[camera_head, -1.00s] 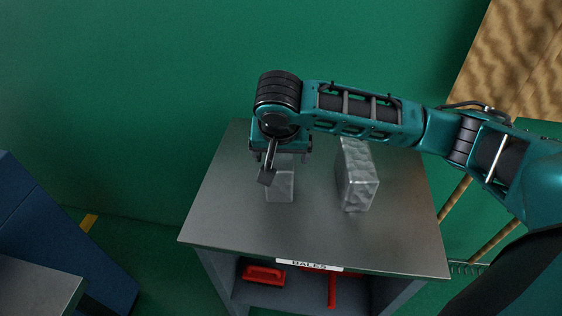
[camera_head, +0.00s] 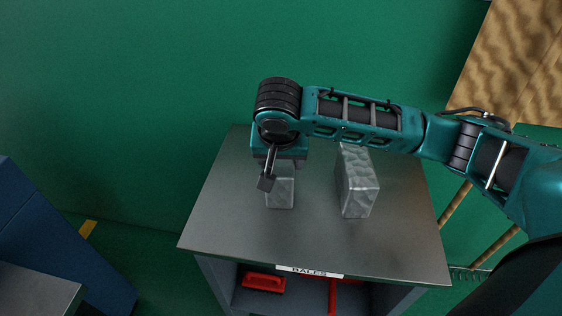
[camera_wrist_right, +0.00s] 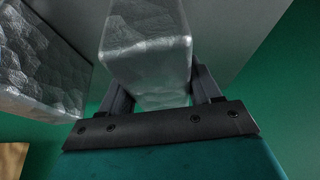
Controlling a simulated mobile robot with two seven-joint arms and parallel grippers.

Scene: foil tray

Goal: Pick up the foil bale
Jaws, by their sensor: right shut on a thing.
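The foil bale (camera_head: 280,194) is a small silver block on the left part of the grey table top (camera_head: 225,215). It appears upright, with its upper part hidden by my right gripper (camera_head: 280,168) in the head view. My right gripper comes from above and is shut on this bale. In the right wrist view the bale (camera_wrist_right: 147,45) lies between the two dark fingers (camera_wrist_right: 160,92). I cannot clearly tell any gap between bale and table. My left gripper is not in view.
A second, larger crumpled silver block (camera_head: 358,185) stands to the right on the same table; it shows at left in the wrist view (camera_wrist_right: 38,65). A "BALES" label (camera_head: 309,271) marks the front edge. Red items (camera_head: 263,283) lie on the shelf below. The table front is clear.

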